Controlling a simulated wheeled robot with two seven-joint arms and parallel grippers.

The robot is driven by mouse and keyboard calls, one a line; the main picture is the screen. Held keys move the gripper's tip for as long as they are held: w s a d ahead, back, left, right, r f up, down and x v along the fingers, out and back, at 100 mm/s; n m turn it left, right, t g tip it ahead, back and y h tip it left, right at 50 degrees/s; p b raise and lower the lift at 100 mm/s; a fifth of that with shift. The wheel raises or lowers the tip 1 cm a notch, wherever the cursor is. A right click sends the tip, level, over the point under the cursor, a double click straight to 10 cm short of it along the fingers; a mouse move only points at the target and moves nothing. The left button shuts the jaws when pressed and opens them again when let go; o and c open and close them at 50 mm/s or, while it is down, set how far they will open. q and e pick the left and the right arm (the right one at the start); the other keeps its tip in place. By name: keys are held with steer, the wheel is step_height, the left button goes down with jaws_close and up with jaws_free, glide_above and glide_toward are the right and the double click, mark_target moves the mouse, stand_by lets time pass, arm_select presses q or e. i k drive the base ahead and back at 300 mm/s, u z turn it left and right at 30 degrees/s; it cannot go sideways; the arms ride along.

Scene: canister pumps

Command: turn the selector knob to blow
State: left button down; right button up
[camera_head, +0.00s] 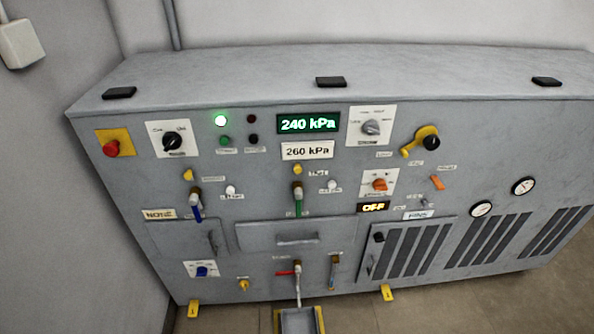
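Several rotary knobs sit on white plates on the sloping front of a grey cabinet. A black knob (173,142) is at the upper left and a grey knob (371,127) is right of the green display. An orange knob (380,184) is below the grey one, above a small display reading OFF (373,207). A blue knob (202,271) is at the lower left. The plate lettering is too small to read, so I cannot tell which knob carries the blow mark. Neither of my grippers shows in the head view.
A red button (111,148) is at the far left. A display (308,123) reads 240 kPa, above a plate (307,150) reading 260 kPa. A yellow crank handle (422,139) sticks out at the right. Blue (196,207) and green (298,200) valve levers project below. A tray (299,321) stands at the bottom.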

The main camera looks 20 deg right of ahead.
mark_target(371, 127)
steer(key=u, duration=1.4)
steer(key=k, duration=1.45)
steer(key=z, duration=1.8)
